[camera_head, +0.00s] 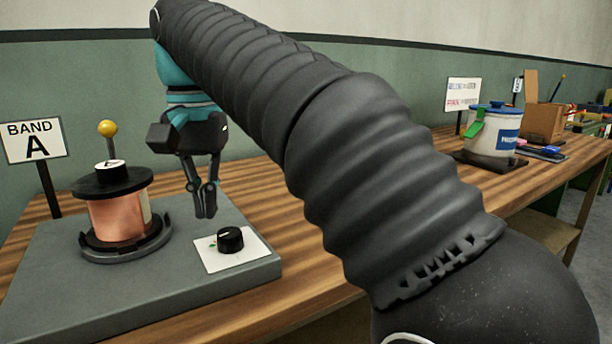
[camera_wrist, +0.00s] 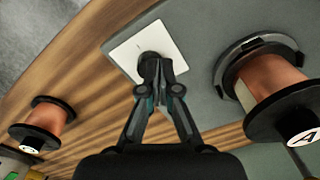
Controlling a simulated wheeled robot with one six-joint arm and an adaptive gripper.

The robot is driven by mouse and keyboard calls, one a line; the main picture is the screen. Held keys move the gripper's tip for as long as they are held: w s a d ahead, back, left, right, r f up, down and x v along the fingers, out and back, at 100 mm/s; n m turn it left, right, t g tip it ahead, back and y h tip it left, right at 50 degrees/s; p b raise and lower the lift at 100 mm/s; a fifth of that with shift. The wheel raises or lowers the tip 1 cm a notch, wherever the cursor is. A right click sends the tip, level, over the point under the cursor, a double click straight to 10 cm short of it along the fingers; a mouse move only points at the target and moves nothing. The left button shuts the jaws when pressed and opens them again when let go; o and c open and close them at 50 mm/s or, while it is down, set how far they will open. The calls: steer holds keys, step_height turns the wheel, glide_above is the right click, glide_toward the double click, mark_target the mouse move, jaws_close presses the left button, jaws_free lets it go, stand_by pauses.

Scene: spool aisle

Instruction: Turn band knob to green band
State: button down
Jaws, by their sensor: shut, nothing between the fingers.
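The band knob (camera_head: 230,239) is a black round knob with a light pointer line. It sits on a white plate (camera_head: 252,258) on the front right of a grey base. A small green mark and a reddish mark show on the plate left of the knob. My gripper (camera_head: 205,214) is shut and empty, pointing down, above and behind the knob in the head view. In the wrist view my gripper (camera_wrist: 157,92) overlaps part of the knob (camera_wrist: 150,60) and hides its near side. I cannot tell whether the fingertips touch it. The white plate (camera_wrist: 174,35) also shows there.
A copper spool (camera_head: 118,218) with black flanges stands in a cradle left of my gripper, beside a yellow-ball lever (camera_head: 107,130) and a "BAND A" sign (camera_head: 36,140). A white-and-blue tub (camera_head: 493,132) stands far right. Bare wooden tabletop (camera_head: 265,190) lies behind the base.

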mark_target(236, 233)
steer(key=w+d, duration=0.1)
steer(key=w, duration=0.1)
steer(key=w+d, duration=0.1)
steer(key=shift+w+d+f, duration=0.15)
steer(key=shift+w+d, duration=0.2)
steer(key=shift+d, duration=0.05)
steer(key=shift+w+d+n, duration=0.25)
steer(key=shift+n, duration=0.35)
steer(key=shift+w+d+n, duration=0.2)
steer(key=shift+w+n, duration=0.05)
steer(key=shift+n, duration=0.35)
steer(key=shift+w+d+f+n+b, duration=0.2)
steer(key=shift+f+n+b, duration=0.6)
steer(key=shift+n, duration=1.75)
steer(key=shift+w+d+f+n+b, duration=0.25)
steer(key=shift+f+n, duration=0.95)
steer(key=shift+n, duration=1.4)
steer(key=shift+w+d+f+n+b, duration=0.15)
steer(key=shift+f+n+b, duration=0.65)
steer(key=shift+n, duration=1.75)
